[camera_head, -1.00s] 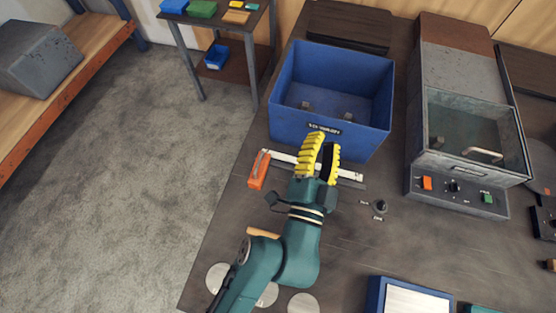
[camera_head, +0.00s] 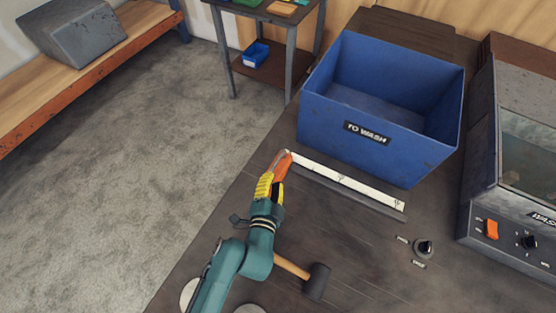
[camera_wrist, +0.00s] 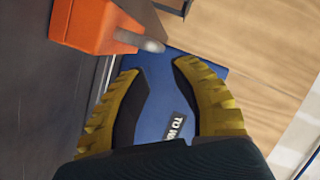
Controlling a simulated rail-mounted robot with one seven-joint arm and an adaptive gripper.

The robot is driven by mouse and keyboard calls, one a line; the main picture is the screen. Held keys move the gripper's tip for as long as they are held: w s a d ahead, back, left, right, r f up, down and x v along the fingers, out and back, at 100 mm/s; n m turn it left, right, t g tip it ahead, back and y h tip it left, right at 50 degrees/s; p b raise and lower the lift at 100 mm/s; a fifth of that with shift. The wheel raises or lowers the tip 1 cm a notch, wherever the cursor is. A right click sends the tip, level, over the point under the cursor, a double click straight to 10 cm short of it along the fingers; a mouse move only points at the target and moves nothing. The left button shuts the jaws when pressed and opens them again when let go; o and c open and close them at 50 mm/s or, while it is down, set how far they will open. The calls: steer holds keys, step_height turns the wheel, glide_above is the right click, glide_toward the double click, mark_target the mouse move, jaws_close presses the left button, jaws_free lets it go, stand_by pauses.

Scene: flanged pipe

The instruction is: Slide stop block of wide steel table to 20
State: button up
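The orange stop block (camera_head: 283,160) sits at the left end of the white scale (camera_head: 345,181) on the dark steel table (camera_head: 350,245). The scale's numbers are too small to read. My gripper (camera_head: 272,186), with yellow ribbed fingers, is right at the block's near side in the head view. In the wrist view my gripper (camera_wrist: 158,85) has its fingers spread, with nothing held between them. There the orange block (camera_wrist: 100,22) is at the upper left, beyond the left fingertip, with a rounded metal piece (camera_wrist: 152,45) at its lower edge. I cannot tell whether a finger touches the block.
A blue bin (camera_head: 400,149) labelled TO WASH stands just behind the scale. A hammer (camera_head: 317,281) lies to the right of my arm, partly hidden. A knob (camera_head: 424,248) and the washer (camera_head: 520,205) are at the right. The table's left edge is close to the block.

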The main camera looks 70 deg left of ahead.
mark_target(278, 159)
steer(key=b+x, duration=0.1)
steer(key=x, duration=0.8)
steer(key=shift+o, duration=0.2)
steer(key=shift+d, duration=0.1)
jaws_close()
steer(key=shift+f+b, duration=0.1)
steer(key=shift+b, duration=0.2)
